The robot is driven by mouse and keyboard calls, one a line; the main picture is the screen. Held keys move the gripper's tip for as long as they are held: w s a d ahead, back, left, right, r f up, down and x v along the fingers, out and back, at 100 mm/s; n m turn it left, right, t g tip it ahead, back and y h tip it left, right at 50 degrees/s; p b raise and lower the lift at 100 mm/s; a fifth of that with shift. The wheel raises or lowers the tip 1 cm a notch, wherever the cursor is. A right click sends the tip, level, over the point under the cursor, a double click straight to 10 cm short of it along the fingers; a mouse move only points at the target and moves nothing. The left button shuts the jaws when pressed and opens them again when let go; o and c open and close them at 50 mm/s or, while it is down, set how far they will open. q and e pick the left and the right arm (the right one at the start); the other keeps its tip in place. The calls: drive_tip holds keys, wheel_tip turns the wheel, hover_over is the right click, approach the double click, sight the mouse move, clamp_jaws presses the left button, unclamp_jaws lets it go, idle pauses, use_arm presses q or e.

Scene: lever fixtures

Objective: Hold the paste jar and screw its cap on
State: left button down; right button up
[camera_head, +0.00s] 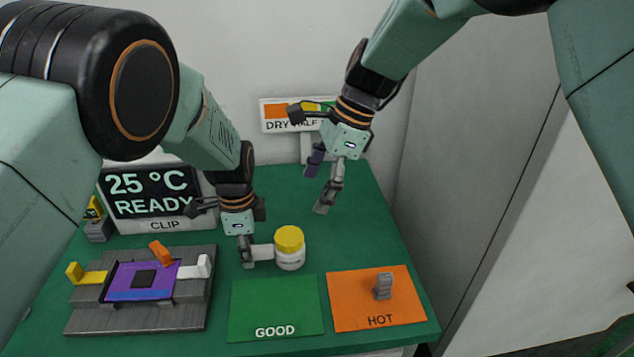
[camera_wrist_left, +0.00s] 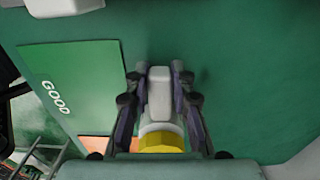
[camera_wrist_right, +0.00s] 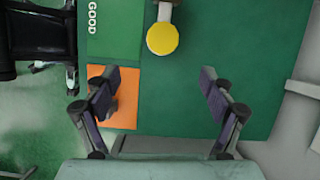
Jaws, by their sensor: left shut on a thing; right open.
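The paste jar (camera_head: 290,259) is white and stands upright on the green table behind the GOOD mat. Its yellow cap (camera_head: 289,238) sits on top; how tightly it is seated I cannot tell. A pale block-like handle (camera_head: 263,252) sticks out from the jar's left side. My left gripper (camera_head: 247,252) is shut on this handle; the left wrist view shows the block (camera_wrist_left: 159,95) between the fingers. My right gripper (camera_head: 319,190) is open and empty, above and behind the jar. In the right wrist view the cap (camera_wrist_right: 162,38) lies beyond its spread fingers (camera_wrist_right: 159,80).
The green GOOD mat (camera_head: 275,310) and orange HOT mat (camera_head: 350,312) lie in front; a small grey piece (camera_head: 383,286) stands on the latter. A grey fixture (camera_head: 190,310) with a purple board (camera_head: 150,290) is at left. A display (camera_head: 150,195) and sign (camera_head: 280,115) stand behind.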

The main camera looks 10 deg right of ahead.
sight(290, 235)
drive_tip(key=shift+m, duration=0.6)
drive_tip(key=x, duration=1.2)
drive_tip(key=shift+w+f, duration=0.1)
drive_tip(key=shift+w, duration=0.1)
drive_tip(key=c, duration=1.2)
drive_tip(key=o, duration=1.3)
drive_tip(key=shift+c, duration=0.2)
drive_tip(key=shift+r, duration=0.2)
